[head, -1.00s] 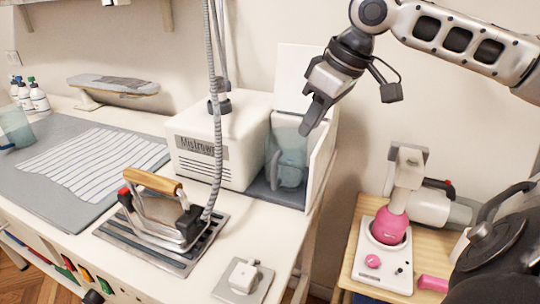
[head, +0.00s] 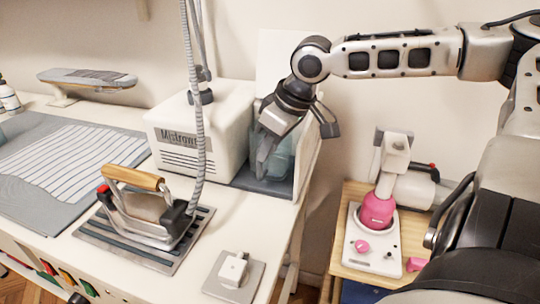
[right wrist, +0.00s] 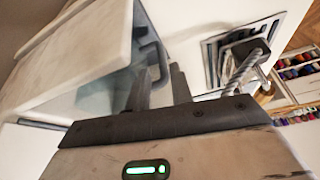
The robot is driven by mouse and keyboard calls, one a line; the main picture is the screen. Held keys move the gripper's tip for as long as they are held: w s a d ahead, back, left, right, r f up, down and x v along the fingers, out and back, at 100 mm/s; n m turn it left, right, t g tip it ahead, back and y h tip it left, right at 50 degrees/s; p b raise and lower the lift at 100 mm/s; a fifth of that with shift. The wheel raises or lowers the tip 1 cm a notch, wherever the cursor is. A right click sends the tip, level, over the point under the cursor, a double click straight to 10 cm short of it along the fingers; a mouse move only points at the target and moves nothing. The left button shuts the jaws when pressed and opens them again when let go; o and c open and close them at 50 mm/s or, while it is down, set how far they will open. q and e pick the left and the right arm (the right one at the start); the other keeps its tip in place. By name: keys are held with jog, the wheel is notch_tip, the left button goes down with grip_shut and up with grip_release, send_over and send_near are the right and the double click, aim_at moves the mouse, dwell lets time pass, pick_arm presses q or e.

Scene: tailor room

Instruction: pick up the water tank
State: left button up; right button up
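The water tank (head: 283,160) is a translucent bluish container standing in the open bay to the right of the white steam box. My right gripper (head: 264,160) points down at the tank's handle side, and its body hides much of the tank. In the right wrist view the two dark fingers (right wrist: 158,88) stand apart with a gap between them, beside the bluish tank (right wrist: 98,98). Whether the handle lies between the fingers is hard to tell. My left gripper is out of view.
The white steam box (head: 195,130) is left of the tank, and a white panel (head: 310,160) stands close on its right. An iron (head: 145,208) rests on a rack in front. A hose hangs before the box. A wooden side table (head: 350,270) with a pink-bulbed device stands right.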

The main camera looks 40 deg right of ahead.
jog(key=x, duration=0.2)
jog(key=b+x, duration=0.1)
jog(key=x, duration=0.1)
jog(key=shift+a+f, duration=0.1)
jog(key=shift+f, duration=0.35)
jog(key=shift+s, duration=0.1)
grip_shut()
jog(key=shift+r, duration=0.1)
